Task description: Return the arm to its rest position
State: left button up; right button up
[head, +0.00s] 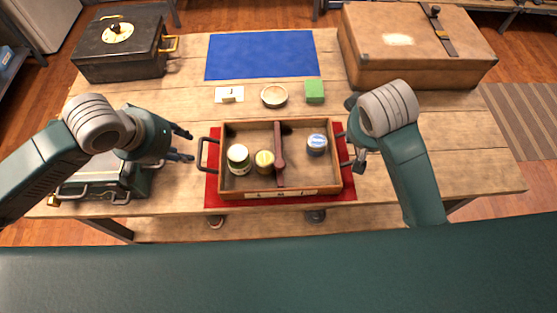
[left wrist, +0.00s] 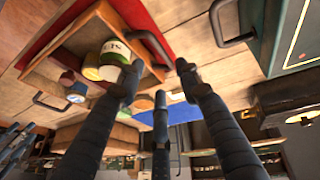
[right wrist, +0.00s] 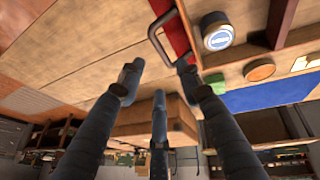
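My left gripper (head: 187,144) is open and empty, left of the wooden tray (head: 240,191) and over the table beside the green case. In the left wrist view its fingers (left wrist: 158,85) are spread with nothing between them. My right gripper (head: 354,163) is at the tray's right handle. In the right wrist view its fingers (right wrist: 158,75) are spread, and the dark tray handle (right wrist: 157,28) shows by the fingertips; I cannot tell if they touch. The tray sits on a red mat (head: 225,203) and holds a white-green jar (head: 238,154), a yellow-lidded jar (head: 265,160) and a blue-lidded jar (head: 317,142).
A black case (head: 120,62) stands back left, a brown suitcase (head: 400,65) back right. A green case (head: 120,183) is under my left arm. A blue cloth (head: 262,54), white card (head: 230,101), round dish (head: 274,97) and green block (head: 314,86) lie behind the tray. The table's right side is clear.

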dwell(0.3)
